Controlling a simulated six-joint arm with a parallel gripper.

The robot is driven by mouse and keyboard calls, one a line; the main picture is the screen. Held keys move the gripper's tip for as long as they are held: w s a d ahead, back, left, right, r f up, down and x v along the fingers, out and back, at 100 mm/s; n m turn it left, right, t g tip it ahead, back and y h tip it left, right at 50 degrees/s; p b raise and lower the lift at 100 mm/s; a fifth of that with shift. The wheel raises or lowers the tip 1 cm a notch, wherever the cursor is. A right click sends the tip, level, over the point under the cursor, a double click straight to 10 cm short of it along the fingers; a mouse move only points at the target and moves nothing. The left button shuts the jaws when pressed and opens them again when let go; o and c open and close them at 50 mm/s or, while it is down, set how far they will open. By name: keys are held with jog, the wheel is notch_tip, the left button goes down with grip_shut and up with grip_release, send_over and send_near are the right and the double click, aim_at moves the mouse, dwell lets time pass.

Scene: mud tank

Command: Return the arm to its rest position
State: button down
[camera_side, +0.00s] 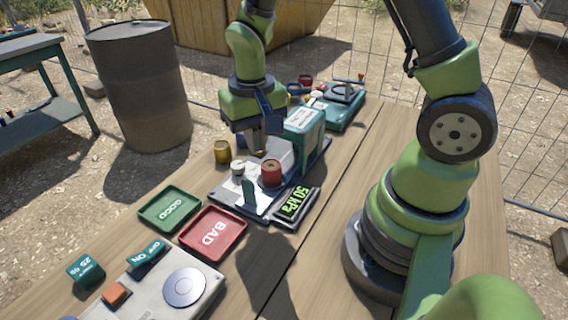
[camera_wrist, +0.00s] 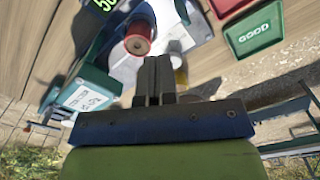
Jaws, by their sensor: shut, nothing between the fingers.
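My gripper (camera_side: 257,146) points down above the grey test device (camera_side: 225,196), behind its red knob (camera_side: 271,172). In the wrist view my gripper (camera_wrist: 153,62) has its two dark fingers together, with nothing between them.
A green GOOD tray (camera_side: 147,219) and a red BAD tray (camera_side: 188,241) lie left of the device. A display reading 50 kPa (camera_side: 296,203) is at its front. A teal-topped unit (camera_side: 340,123) stands behind. The wooden table (camera_side: 330,185) is bare between device and arm base.

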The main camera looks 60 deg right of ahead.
jog(key=shift+r, duration=0.25)
jog(key=shift+r, duration=0.1)
jog(key=s+a+r+n+t+y, duration=0.1)
jog(key=s+r+t, duration=0.2)
jog(key=s+r, duration=0.3)
jog(key=s+a+r+n+t+y, duration=0.1)
jog(key=s+r+t, duration=0.3)
jog(key=r, duration=0.7)
jog(key=s, duration=0.2)
jog(key=shift+s+a+r, duration=0.2)
jog(key=shift+s+a, duration=0.15)
jog(key=shift+a, duration=0.05)
